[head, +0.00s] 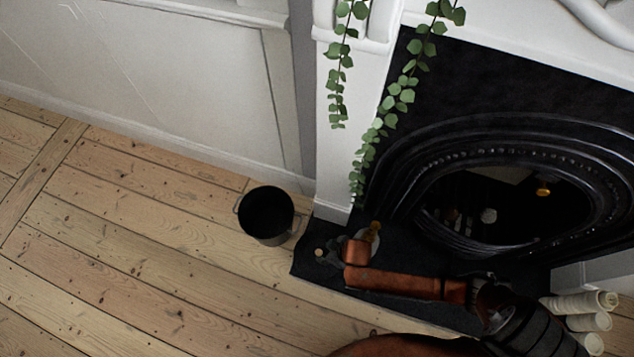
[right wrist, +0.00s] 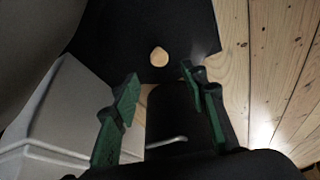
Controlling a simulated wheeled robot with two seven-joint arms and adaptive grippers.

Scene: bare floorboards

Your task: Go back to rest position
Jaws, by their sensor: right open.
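My right gripper (head: 328,256) is at the end of my copper-coloured right arm, over the front left part of the black hearth slab. In the right wrist view its green-padded fingers (right wrist: 158,98) stand wide apart with nothing held between them. A small round tan object (head: 319,252) lies on the slab by the fingertips; it also shows in the wrist view (right wrist: 159,57), beyond the fingers. My left gripper is in neither view.
A black pot (head: 266,214) with side handles stands on the floorboards left of the hearth slab (head: 309,271). The black fireplace (head: 400,190) has green vines (head: 404,92) hanging beside it. Pale rolled objects (head: 582,304) lie at right. Floor at left is clear.

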